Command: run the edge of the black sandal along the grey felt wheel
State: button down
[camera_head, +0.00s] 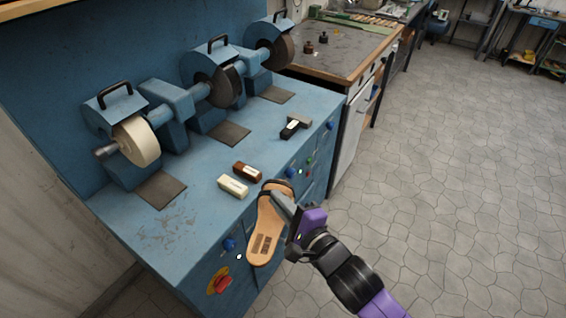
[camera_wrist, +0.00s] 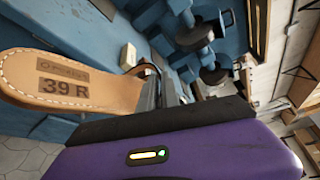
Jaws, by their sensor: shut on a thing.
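The sandal (camera_head: 266,222) has a tan insole, a dark strap and a dark edge. My gripper (camera_head: 288,207) is shut on its side near the strap end and holds it in front of the machine's front edge, insole facing up. In the wrist view the insole (camera_wrist: 65,82) shows the stamp "39 R" and light edge stitching. The sandal is apart from all wheels. The middle grinder carries a dark greyish wheel (camera_head: 219,88), which looks like the grey felt one; its exact colour is hard to tell. The sandal's underside is hidden.
The blue machine bench (camera_head: 215,158) also carries a cream wheel (camera_head: 137,142) at left and a brownish wheel (camera_head: 283,52) at right. A cream block (camera_head: 233,186), a brown block (camera_head: 247,171) and a black block (camera_head: 290,129) lie near its front. Open floor (camera_head: 450,180) lies right.

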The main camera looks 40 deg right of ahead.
jog(key=s+a+f, duration=0.2)
jog(key=f, duration=0.6)
jog(key=s+a+f, duration=0.2)
jog(key=a+f, duration=0.1)
jog(key=f, duration=0.4)
jog(key=shift+a+f+n+y, duration=0.2)
jog(key=shift+f+n+y, duration=0.1)
jog(key=shift+f+y, duration=0.1)
